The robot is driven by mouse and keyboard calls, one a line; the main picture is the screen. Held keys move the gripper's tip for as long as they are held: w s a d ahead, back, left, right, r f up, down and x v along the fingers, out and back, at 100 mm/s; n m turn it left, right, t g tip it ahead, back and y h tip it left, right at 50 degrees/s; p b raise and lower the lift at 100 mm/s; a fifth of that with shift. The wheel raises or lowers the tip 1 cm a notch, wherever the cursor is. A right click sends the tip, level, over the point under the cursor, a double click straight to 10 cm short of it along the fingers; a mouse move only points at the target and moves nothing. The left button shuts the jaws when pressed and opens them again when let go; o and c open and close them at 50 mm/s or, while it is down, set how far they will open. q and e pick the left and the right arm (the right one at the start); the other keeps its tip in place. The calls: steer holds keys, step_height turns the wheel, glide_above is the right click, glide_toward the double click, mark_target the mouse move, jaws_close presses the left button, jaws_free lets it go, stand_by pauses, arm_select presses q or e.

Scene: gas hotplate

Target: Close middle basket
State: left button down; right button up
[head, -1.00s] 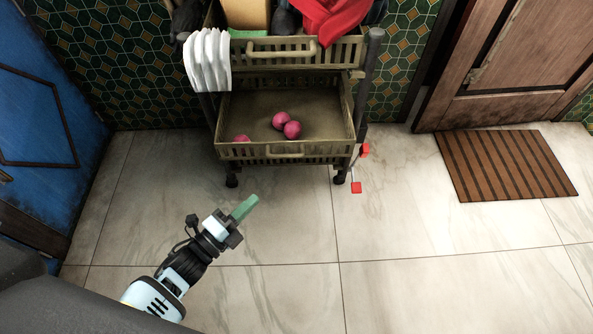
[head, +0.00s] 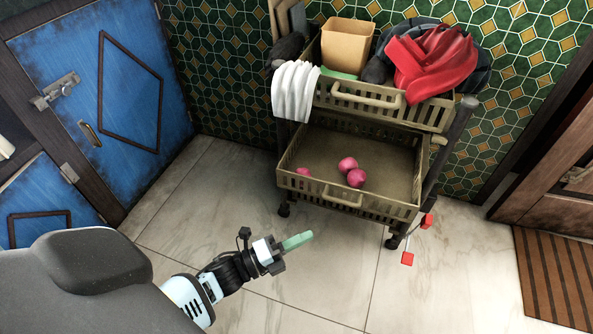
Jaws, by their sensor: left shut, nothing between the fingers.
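A cart with baskets stands against the wall in the head view. A basket holding several pink balls (head: 356,178) is pulled out toward me; this lower visible basket (head: 402,211) has a front handle (head: 343,198). An upper basket (head: 425,116) above it is filled with items. I cannot tell whether another basket is hidden below. My left gripper (head: 298,241) has green fingers, is shut and empty, and is in front of and below the pulled-out basket's handle, apart from it. My right gripper is not in view.
The upper basket holds a tan bin (head: 346,47) and a red cloth (head: 430,62); white cloths (head: 295,92) hang over its left side. Red pieces (head: 407,258) show by the cart's right wheel. A blue door (head: 120,90) stands left, a striped mat (head: 556,275) right. Tiled floor in front is clear.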

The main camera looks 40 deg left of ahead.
arm_select(q)
steer(key=w+d+r+b, duration=0.1)
steer(key=w+d+b, duration=0.1)
steer(key=w, duration=0.7)
steer(key=shift+r, duration=0.35)
steer(key=shift+w, duration=0.1)
